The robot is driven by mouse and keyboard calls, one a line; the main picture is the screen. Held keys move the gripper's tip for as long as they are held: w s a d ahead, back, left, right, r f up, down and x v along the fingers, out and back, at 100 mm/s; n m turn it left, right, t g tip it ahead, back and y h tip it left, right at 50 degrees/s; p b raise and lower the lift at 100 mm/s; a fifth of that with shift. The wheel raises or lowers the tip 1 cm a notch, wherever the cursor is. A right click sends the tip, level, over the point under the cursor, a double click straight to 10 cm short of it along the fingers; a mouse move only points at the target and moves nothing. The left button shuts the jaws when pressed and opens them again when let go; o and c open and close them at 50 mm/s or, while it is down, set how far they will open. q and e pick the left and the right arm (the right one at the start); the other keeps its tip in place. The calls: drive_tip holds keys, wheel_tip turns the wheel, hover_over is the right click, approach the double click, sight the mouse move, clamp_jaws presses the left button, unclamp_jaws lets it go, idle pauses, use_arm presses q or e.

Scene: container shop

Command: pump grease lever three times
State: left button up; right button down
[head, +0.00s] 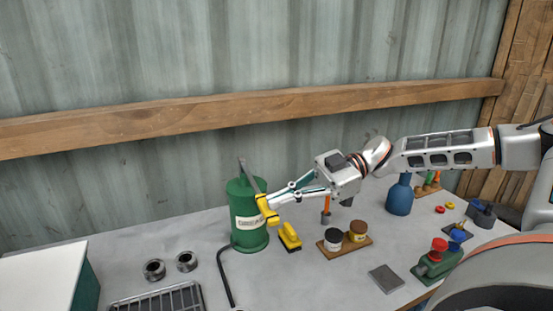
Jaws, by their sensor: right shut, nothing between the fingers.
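The green grease drum (248,238) stands upright on the bench, with a pale label on its front. Its grey lever (250,174) slants from above the lid down to the right, ending in a yellow grip (268,212) by the drum's right side. My right gripper (275,201) reaches in from the right, and its fingertips are shut and empty at the yellow grip. They look to be against or just beside the grip; I cannot tell if they touch. My left gripper is out of view.
A black hose (224,275) runs forward from the drum. A yellow tool (289,237) lies close right of it, beside a wooden board with two jars (333,239). A blue bottle (400,197) stands farther right. Two metal rings (154,269) and a wire rack (160,300) are left.

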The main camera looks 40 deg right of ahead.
drive_tip(key=shift+d+f, duration=0.1)
drive_tip(key=shift+f, duration=0.45)
drive_tip(key=shift+s, duration=0.1)
wheel_tip(320, 180, up, 6)
drive_tip(key=p, duration=0.4)
drive_tip(key=p+v, duration=0.1)
drive_tip(key=v, duration=0.8)
drive_tip(key=shift+s+d+f, duration=0.25)
drive_tip(key=shift+s+d, duration=0.05)
drive_tip(key=shift+r, duration=0.1)
